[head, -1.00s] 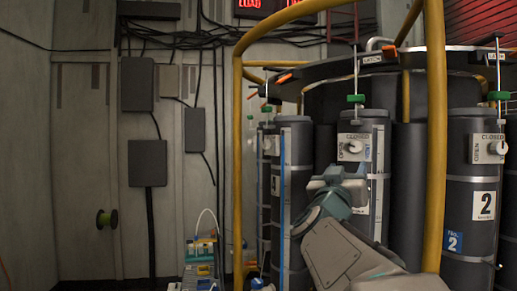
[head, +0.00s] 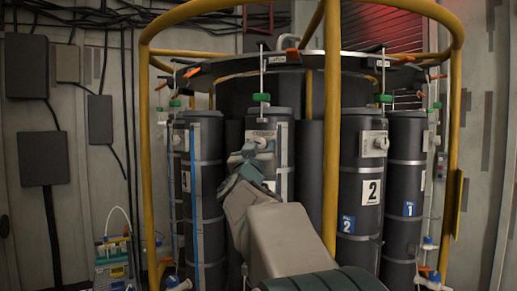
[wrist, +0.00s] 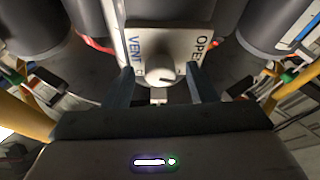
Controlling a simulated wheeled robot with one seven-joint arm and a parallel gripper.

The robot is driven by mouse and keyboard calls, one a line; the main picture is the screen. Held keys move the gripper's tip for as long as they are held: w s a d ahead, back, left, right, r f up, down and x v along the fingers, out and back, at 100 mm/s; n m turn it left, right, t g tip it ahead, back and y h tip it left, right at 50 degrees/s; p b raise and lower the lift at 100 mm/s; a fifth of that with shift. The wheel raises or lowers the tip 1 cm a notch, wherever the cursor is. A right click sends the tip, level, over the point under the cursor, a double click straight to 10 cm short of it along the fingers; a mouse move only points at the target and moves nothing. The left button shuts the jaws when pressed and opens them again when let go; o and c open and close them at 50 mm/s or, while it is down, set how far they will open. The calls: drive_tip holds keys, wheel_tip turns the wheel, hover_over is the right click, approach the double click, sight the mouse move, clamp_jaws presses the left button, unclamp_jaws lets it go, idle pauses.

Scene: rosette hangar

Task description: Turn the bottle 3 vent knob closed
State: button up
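The bottle 3 vent knob (wrist: 163,68) is a round white knob on a pale plate (wrist: 190,42) in the wrist view. The plate reads "VENT" on the left and "OPEN" on the right. My gripper (wrist: 163,86) is open, with one dark finger on each side of the knob; contact cannot be told. In the head view the knob (head: 262,144) shows on a dark grey bottle (head: 284,122), and my gripper (head: 246,158) is just left of and below it. My gripper and arm hide the bottle's number label.
Bottle 2 (head: 349,155) with its own knob stands to the right, and bottle 1 (head: 406,165) beyond it. A yellow rail cage (head: 331,140) surrounds the bottles, with one post right of my arm. A blue tube (head: 194,200) runs down the bottle at left.

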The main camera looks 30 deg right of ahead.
drive_tip(key=c, duration=0.9)
drive_tip(key=shift+o, duration=0.2)
drive_tip(key=shift+m, duration=0.3)
drive_tip(key=m+g+h, duration=0.1)
drive_tip(key=m, duration=0.2)
drive_tip(key=m+g, duration=0.2)
drive_tip(key=m, duration=0.1)
drive_tip(key=m+g+h+p, duration=0.1)
drive_tip(key=m, duration=0.3)
drive_tip(key=shift+w+a+g+h, duration=0.25)
drive_tip(key=shift+w+g+h, duration=0.05)
drive_tip(key=shift+w+a+r+m+g+p, duration=0.15)
drive_tip(key=shift+m+g+p, duration=0.6)
drive_tip(key=shift+m, duration=1.45)
drive_tip(key=shift+s+d+r+m+g+p, duration=0.1)
drive_tip(key=shift+m+g+p, duration=0.1)
drive_tip(key=shift+m+g, duration=1.55)
drive_tip(key=shift+m+t, duration=0.5)
drive_tip(key=shift+m, duration=0.05)
